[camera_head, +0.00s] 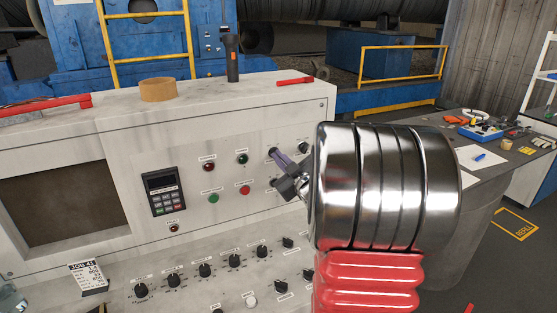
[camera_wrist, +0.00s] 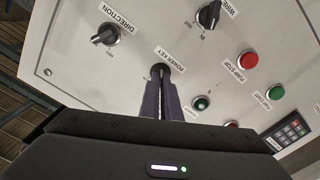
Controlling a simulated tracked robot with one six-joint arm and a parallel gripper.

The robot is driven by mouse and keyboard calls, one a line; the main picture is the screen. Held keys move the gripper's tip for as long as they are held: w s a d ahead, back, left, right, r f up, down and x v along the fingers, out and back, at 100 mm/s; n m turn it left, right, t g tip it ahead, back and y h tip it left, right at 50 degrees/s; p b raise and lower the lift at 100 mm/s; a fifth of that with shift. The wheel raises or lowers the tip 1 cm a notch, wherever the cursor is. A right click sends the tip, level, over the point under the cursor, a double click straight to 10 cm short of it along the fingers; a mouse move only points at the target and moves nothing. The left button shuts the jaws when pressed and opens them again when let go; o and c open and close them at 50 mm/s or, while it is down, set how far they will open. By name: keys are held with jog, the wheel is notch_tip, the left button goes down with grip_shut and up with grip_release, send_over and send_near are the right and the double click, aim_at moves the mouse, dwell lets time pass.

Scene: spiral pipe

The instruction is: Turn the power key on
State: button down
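The power key (camera_wrist: 160,70) is a small dark key switch on the pale control panel, under the POWER KEY label (camera_wrist: 169,59) in the wrist view. My gripper (camera_wrist: 161,84) has its purple fingers close together, with their tips at the key and seemingly closed on it. In the head view my gripper (camera_head: 278,155) reaches the panel's right part from the right. There the key is mostly hidden by the fingertips. Which way the key is turned cannot be made out.
The DIRECTION knob (camera_wrist: 106,34) and another black knob (camera_wrist: 208,15) are near the key. A red PUMP STOP button (camera_wrist: 249,60), a green PUMP START button (camera_wrist: 276,92) and a green lamp (camera_wrist: 201,103) are close by. A keypad (camera_head: 164,191) sits further left.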

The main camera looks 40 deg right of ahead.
jog(key=shift+a, duration=0.2)
jog(key=shift+d+m, duration=0.1)
jog(key=shift+m, duration=0.3)
jog(key=m, duration=1.1)
jog(key=shift+d+f, duration=0.1)
jog(key=shift+d, duration=0.05)
dwell(0.3)
jog(key=c, duration=2.4)
grip_release()
jog(key=shift+c, duration=0.2)
jog(key=o, duration=0.4)
jog(key=shift+d, duration=0.1)
jog(key=shift+o, duration=0.2)
